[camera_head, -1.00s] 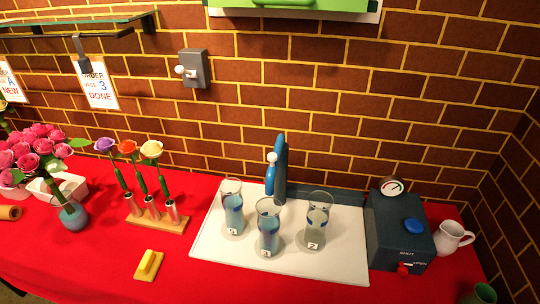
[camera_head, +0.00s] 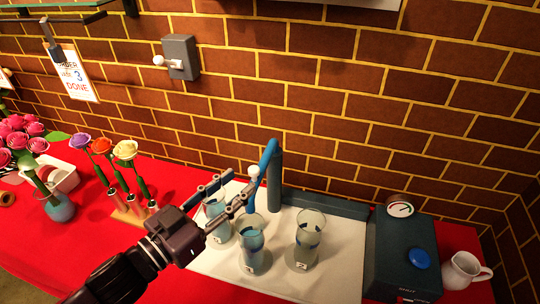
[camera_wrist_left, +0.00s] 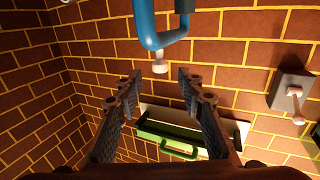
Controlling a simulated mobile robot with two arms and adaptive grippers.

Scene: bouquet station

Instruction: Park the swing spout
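The swing spout (camera_head: 268,157) is a blue arm on a dark upright post (camera_head: 274,185) at the back of the white tray (camera_head: 335,262). A white knob (camera_head: 253,172) hangs at its front end; in the left wrist view the blue spout (camera_wrist_left: 147,25) and white knob (camera_wrist_left: 160,66) show at the top. My left gripper (camera_head: 239,183) is open, with its fingertips close to the knob. In the left wrist view the knob lies just beyond the gap between the fingertips (camera_wrist_left: 159,77), with no visible contact. My right gripper is not in view.
Glass vases stand on the tray: one (camera_head: 218,228) partly behind my left gripper, one in the middle (camera_head: 252,245) and one at right (camera_head: 309,240). A dark box with a gauge (camera_head: 401,210) and a white jug (camera_head: 464,270) stand at right. Flowers stand in a rack (camera_head: 128,214) at left.

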